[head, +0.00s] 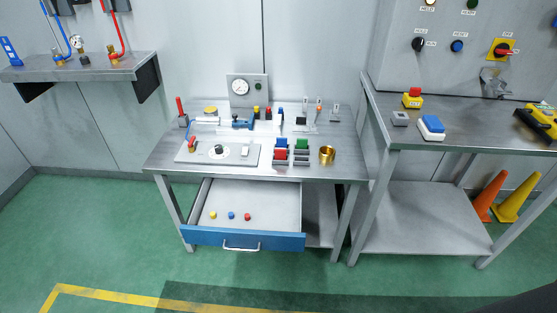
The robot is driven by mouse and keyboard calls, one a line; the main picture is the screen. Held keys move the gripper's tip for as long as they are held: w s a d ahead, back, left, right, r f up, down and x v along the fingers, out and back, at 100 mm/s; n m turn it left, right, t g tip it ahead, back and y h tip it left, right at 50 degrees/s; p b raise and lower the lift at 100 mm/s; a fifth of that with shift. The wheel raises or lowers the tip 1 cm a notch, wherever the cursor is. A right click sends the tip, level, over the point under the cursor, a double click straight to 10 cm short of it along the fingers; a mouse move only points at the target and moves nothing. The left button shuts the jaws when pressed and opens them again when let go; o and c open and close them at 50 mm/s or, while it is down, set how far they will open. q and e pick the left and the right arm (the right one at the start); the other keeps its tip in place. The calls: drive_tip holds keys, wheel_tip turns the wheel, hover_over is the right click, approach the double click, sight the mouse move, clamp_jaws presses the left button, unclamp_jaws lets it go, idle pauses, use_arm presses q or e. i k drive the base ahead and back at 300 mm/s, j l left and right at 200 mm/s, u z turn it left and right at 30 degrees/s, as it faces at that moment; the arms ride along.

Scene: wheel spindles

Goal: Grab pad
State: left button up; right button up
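No thing in the head view is clearly marked as the pad. A blue-topped block with a white base (431,127) lies on the right metal table; I cannot tell for sure whether it is the pad. A small grey block (400,118) lies to its left, and a yellow block with a red top (412,99) stands behind it. A flat yellow round piece (211,109) lies at the back left of the middle workbench. Neither of my grippers is in view.
The middle workbench (160,163) carries a switch panel (240,154), red and green blocks and a brass ring (327,155). Its blue-fronted drawer (280,240) is pulled out, with three small coloured pieces inside. Cones (488,195) stand at right. Green floor in front is clear.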

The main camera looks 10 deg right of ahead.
sight(301, 120)
drive_tip(key=i+l+z, duration=0.15)
drive_tip(key=l, duration=0.35)
drive_tip(key=i+l+z, duration=0.15)
drive_tip(key=i+l, duration=0.25)
drive_tip(key=i+l+z, duration=0.15)
drive_tip(key=i+l, duration=0.15)
drive_tip(key=i+l+z, duration=0.15)
drive_tip(key=i, duration=0.25)
